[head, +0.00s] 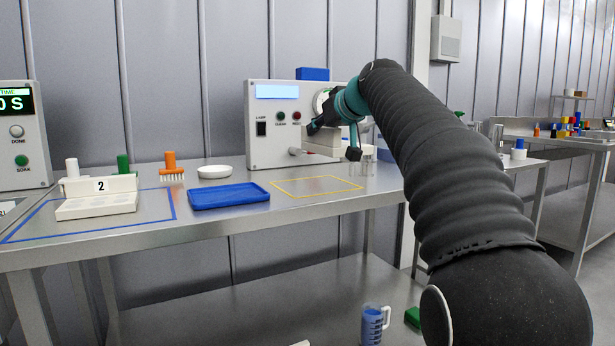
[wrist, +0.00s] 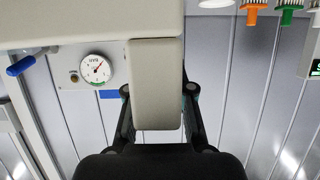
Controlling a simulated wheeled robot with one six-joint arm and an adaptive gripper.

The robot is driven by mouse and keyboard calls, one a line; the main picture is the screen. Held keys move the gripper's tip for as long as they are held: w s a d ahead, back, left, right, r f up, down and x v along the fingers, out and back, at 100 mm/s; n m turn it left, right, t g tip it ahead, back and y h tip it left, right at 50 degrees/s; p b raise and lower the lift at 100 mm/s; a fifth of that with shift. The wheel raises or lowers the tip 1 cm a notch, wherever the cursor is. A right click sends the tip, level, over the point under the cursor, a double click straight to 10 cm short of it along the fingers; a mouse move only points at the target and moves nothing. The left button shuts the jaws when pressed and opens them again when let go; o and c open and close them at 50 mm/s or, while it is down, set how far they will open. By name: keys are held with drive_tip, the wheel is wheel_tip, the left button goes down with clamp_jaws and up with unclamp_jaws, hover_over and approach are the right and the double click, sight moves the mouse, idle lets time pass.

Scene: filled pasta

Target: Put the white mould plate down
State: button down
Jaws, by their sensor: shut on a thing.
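The white mould plate (wrist: 90,22) fills the top left of the wrist view, and its narrower tab (wrist: 156,85) lies between the two fingers of my gripper (wrist: 158,100). In the head view my gripper (head: 333,140) is in front of the grey machine, above the bench, shut on the pale plate (head: 323,144). The plate is partly hidden by the gripper and blends with the machine front. A yellow outline (head: 318,187) on the bench below is empty.
The grey machine (head: 275,140) stands at the back of the bench (head: 240,220). A blue tray (head: 228,195), a white round dish (head: 214,172), an orange-handled tool (head: 171,167) and a white holder marked 2 (head: 97,197) stand left. Small clear vessels (head: 367,167) stand right of the outline.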

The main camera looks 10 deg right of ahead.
sight(321, 152)
drive_tip(key=shift+w+a+f+b, duration=0.2)
drive_tip(key=shift+w+a+f, duration=0.35)
drive_tip(key=shift+w+f, duration=1.1)
drive_tip(key=shift+w+a+f+b, duration=0.2)
drive_tip(key=shift+w+a+f, duration=0.35)
drive_tip(key=shift+w+f, duration=1.1)
drive_tip(key=shift+w+a+f+b, duration=0.2)
drive_tip(key=shift+w+a+f, duration=0.35)
drive_tip(key=shift+w+f, duration=1.1)
drive_tip(key=shift+s+f, duration=0.1)
drive_tip(key=shift+f, duration=0.05)
drive_tip(key=shift+f, duration=0.15)
drive_tip(key=c, duration=1)
unclamp_jaws()
drive_tip(key=shift+r, duration=0.25)
drive_tip(key=b+v, duration=0.1)
drive_tip(key=v, duration=1.1)
